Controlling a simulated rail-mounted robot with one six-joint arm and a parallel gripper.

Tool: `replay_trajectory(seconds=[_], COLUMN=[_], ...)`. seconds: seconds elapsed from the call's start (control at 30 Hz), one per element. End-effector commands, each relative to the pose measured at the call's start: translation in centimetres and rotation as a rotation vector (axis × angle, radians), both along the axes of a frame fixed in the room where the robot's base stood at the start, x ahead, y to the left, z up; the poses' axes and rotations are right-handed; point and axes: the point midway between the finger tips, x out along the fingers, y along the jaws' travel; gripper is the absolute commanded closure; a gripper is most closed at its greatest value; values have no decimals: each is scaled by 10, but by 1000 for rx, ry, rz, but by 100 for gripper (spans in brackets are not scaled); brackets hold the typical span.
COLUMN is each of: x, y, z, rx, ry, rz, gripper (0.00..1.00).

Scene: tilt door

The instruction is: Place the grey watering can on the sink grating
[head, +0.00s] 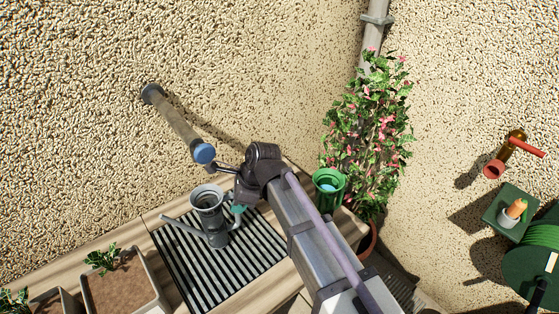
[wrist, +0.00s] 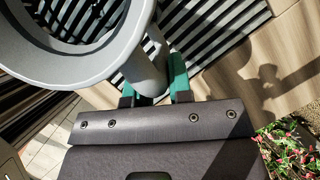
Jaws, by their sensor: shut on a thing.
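The grey watering can (head: 211,222) is upright over the sink grating (head: 180,277), with its spout pointing left. Its round open top (wrist: 128,55) fills the upper left of the wrist view. My gripper (head: 238,208) is at the can's right side. In the wrist view the green fingertips of my gripper (wrist: 153,90) are shut around the can's handle (wrist: 146,72). The dark slats of the grating (wrist: 215,25) show behind the can. I cannot tell whether the can's base touches the slats.
A planter box (head: 122,290) with a small plant stands left of the grating. A green watering can or pot (head: 329,188) and a flowering bush (head: 368,125) are to the right. A blue-ended pipe (head: 178,125) juts from the wall above the grating.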

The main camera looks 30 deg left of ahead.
Motion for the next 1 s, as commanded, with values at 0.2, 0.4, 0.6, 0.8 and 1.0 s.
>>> replay_trajectory(seconds=[0.2, 0.4, 0.6, 0.8, 1.0], x=[0, 0, 0, 0, 0], y=[0, 0, 0, 0, 0], z=[-3, -6, -6, -6, -6], rx=[0, 0, 0, 0, 0], ry=[0, 0, 0, 0, 0], rz=[0, 0, 0, 0, 0], gripper=[100, 78, 59, 50, 36])
